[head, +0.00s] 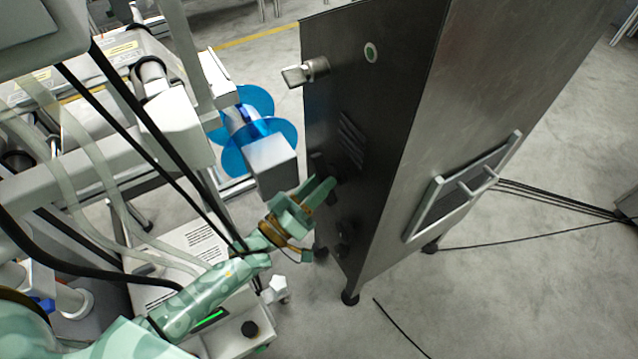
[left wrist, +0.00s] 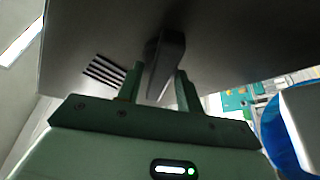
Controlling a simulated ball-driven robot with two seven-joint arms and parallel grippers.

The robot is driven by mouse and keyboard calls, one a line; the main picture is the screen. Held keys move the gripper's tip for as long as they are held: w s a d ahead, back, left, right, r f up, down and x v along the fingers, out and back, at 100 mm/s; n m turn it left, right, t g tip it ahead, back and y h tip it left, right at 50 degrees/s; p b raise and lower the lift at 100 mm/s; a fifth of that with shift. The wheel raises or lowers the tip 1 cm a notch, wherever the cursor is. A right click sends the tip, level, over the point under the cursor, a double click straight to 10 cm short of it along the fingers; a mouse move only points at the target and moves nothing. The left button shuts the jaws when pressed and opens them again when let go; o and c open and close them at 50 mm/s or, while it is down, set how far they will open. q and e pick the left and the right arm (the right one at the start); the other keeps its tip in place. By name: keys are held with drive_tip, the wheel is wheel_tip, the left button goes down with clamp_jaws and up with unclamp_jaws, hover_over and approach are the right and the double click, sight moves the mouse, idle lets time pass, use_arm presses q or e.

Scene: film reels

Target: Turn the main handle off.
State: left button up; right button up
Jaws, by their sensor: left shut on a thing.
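A tall grey metal cabinet (head: 375,110) stands right of centre in the head view, with its dark side face towards my left arm. My left gripper (head: 318,192) is at the lower part of that face. In the left wrist view my left gripper (left wrist: 160,88) has one finger on each side of a dark handle (left wrist: 166,62) and is shut on it. The handle sticks out from the cabinet face, near slotted vents (left wrist: 104,72). In the head view the fingers partly hide this handle. My right gripper is not in view.
Blue reels (head: 262,140) and a white machine (head: 180,135) with hoses stand close on the left. Cables (head: 560,200) lie on the floor at right.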

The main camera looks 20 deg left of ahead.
use_arm(q)
drive_tip(key=m+h, duration=0.1)
drive_tip(key=m, duration=0.3)
drive_tip(key=shift+a+f+h+b, duration=0.1)
drive_tip(key=shift+f+h+b, duration=0.1)
drive_tip(key=shift+h+b, duration=0.15)
drive_tip(key=m+g+h, duration=0.1)
drive_tip(key=m+h, duration=0.1)
drive_tip(key=m, duration=0.2)
drive_tip(key=shift+w+m+g+h, duration=0.1)
drive_tip(key=shift+m+g+h, duration=0.4)
drive_tip(key=shift+m, duration=0.5)
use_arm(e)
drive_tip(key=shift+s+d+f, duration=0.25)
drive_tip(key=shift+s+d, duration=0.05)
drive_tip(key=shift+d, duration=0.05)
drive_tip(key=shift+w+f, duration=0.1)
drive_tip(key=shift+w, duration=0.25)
use_arm(q)
drive_tip(key=o, duration=0.6)
drive_tip(key=shift+o, duration=0.2)
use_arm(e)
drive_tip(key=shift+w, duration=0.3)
use_arm(q)
drive_tip(key=shift+r, duration=0.2)
